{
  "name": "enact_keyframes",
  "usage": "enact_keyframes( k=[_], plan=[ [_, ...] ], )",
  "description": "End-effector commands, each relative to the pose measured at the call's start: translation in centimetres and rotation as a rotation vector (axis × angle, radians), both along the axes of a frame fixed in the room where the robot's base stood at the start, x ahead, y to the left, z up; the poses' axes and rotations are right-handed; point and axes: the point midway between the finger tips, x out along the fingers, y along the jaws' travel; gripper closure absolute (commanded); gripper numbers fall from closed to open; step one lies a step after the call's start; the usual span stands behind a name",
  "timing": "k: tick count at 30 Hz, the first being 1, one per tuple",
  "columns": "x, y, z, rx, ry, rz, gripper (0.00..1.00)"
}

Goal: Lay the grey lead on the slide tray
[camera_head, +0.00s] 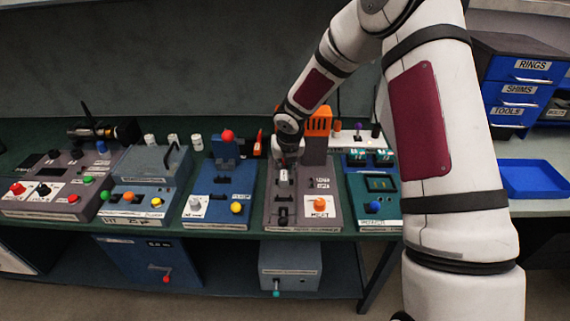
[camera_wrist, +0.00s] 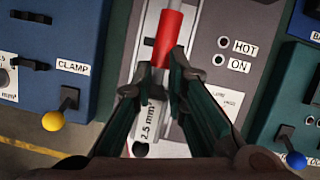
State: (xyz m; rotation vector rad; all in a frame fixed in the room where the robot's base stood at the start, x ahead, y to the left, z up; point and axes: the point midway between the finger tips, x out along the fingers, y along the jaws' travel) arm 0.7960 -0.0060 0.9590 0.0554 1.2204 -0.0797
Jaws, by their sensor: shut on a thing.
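The grey lead (camera_wrist: 177,5) carries a red sleeve (camera_wrist: 168,38) and a tag marked 2.5 mm² (camera_wrist: 152,118). My gripper (camera_wrist: 163,68) is shut on the lead just below the sleeve, with a finger on each side. The lead lies over a light strip (camera_wrist: 149,25) on the grey heater station, which looks like the slide tray; I cannot tell whether they touch. In the head view, my gripper (camera_head: 287,157) is over the middle of the heater station (camera_head: 270,210), and the white tag shows just below it. The lead's far end is out of the wrist view.
A blue clamp station (camera_head: 217,205) with a yellow-knobbed lever (camera_wrist: 62,110) stands close on the left. A teal station (camera_head: 370,215) stands close on the right. An orange slotted part (camera_head: 318,120) stands behind my gripper. An empty blue tray (camera_head: 535,180) is at far right.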

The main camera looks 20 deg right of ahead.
Motion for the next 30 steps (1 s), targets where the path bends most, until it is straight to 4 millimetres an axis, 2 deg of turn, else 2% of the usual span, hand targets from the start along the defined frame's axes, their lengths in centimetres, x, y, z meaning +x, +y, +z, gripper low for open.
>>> enact_keyframes(
  k=[30],
  plan=[
    [0.1, 0.1, -5.7, -0.003, 0.001, 0.001, 1.00]
  ],
)
